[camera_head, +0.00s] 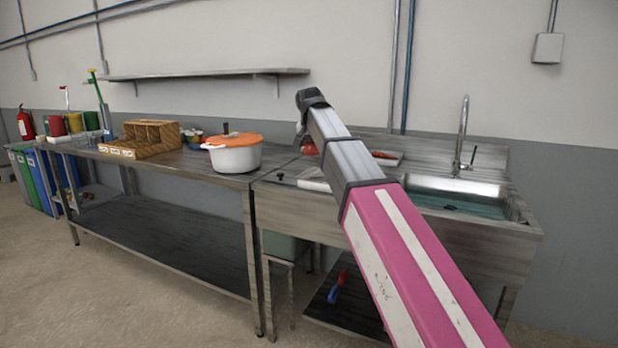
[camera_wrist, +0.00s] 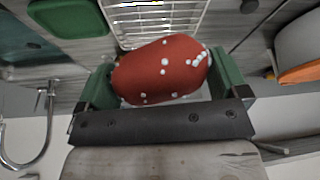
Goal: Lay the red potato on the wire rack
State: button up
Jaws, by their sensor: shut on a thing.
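The red potato (camera_wrist: 158,72), dark red with white spots, is in the wrist view. It lies crosswise between the two green fingers of my gripper (camera_wrist: 165,82), which is shut on it. The white wire rack (camera_wrist: 150,12) shows beyond the potato at the top of the wrist view; part of it is hidden behind the potato. I cannot tell whether the potato touches the rack. In the head view my arm covers much of the counter beside the sink, and the rack cannot be made out clearly.
The sink (camera_head: 455,203) with its tall tap (camera_head: 461,135) is right of my arm. A white pot (camera_head: 234,158) with an orange lid stands on the left table, near a wooden box (camera_head: 152,136). A dark green item (camera_wrist: 68,17) lies beside the rack.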

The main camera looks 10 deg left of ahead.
jog(key=shift+a+r, duration=0.1)
jog(key=shift+a, duration=0.5)
jog(key=shift+w+a, duration=0.15)
jog(key=w+d+f, duration=0.1)
jog(key=w+f, duration=0.1)
jog(key=w, duration=0.1)
jog(key=w+d+f, duration=0.2)
jog(key=w, duration=0.1)
jog(key=w+d+f, duration=0.1)
jog(key=w+f, duration=0.2)
jog(key=w, duration=0.1)
jog(key=shift+d, duration=0.4)
jog(key=shift+f, duration=1.95)
jog(key=shift+f, duration=0.15)
jog(key=o, duration=0.6)
jog(key=shift+o, duration=0.2)
jog(key=v, duration=1.2)
